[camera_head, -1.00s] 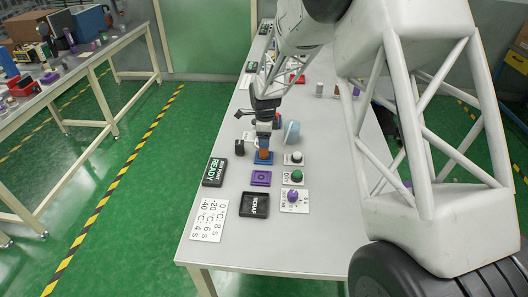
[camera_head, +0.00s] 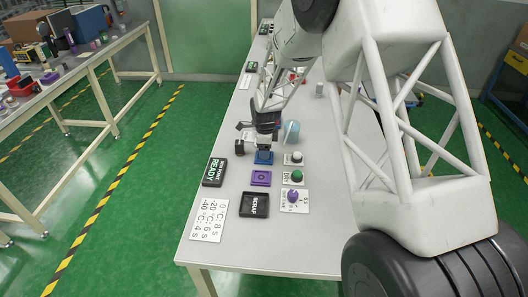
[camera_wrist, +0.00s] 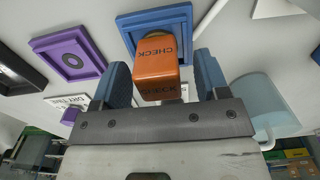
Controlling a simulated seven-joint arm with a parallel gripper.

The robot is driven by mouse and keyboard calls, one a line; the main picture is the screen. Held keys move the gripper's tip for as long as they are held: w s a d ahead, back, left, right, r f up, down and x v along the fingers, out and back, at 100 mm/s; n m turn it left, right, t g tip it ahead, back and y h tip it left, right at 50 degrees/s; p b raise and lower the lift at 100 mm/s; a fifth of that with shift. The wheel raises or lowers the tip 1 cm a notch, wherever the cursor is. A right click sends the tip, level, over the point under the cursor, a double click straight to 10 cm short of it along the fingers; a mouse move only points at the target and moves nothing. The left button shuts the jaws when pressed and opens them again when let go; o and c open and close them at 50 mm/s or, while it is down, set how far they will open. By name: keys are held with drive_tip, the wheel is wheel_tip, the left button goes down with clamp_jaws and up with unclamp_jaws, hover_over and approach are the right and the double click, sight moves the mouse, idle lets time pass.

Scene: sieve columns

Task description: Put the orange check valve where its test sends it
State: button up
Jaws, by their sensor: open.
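The orange check valve (camera_wrist: 156,72) is a block marked CHECK on two faces. In the wrist view it stands on the square blue pad (camera_wrist: 127,22), over a round grey part of it. In the head view my gripper (camera_head: 264,146) is low over the blue pad (camera_head: 270,159) and hides most or all of the valve. A purple pad (camera_head: 261,178) and a black SCRAP tray (camera_head: 254,205) lie nearer the front edge.
Right of the pads are a white button (camera_head: 296,157), a green button (camera_head: 296,176) and a purple knob (camera_head: 293,196). A light blue mug (camera_head: 292,131) stands close by my gripper. A sign (camera_head: 215,171) reads DEW POINT READY. A temperature card (camera_head: 209,221) lies front left.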

idle(0.3)
drive_tip(key=c, duration=1.1)
drive_tip(key=shift+r, duration=0.2)
drive_tip(key=shift+r, duration=0.5)
drive_tip(key=shift+s+d+r, duration=0.1)
drive_tip(key=shift+s+r, duration=0.1)
drive_tip(key=shift+r, duration=0.4)
drive_tip(key=shift+s+d+r, duration=0.1)
drive_tip(key=shift+s+r, duration=0.1)
drive_tip(key=shift+r, duration=0.35)
drive_tip(key=s+d, duration=0.1)
drive_tip(key=s, duration=0.3)
drive_tip(key=s+d+r, duration=0.1)
drive_tip(key=s+d, duration=0.1)
drive_tip(key=s, duration=0.3)
drive_tip(key=s+d, duration=0.1)
drive_tip(key=s, duration=0.4)
drive_tip(key=shift+s+d+r, duration=0.15)
drive_tip(key=shift+s+d, duration=0.05)
drive_tip(key=shift+d, duration=0.1)
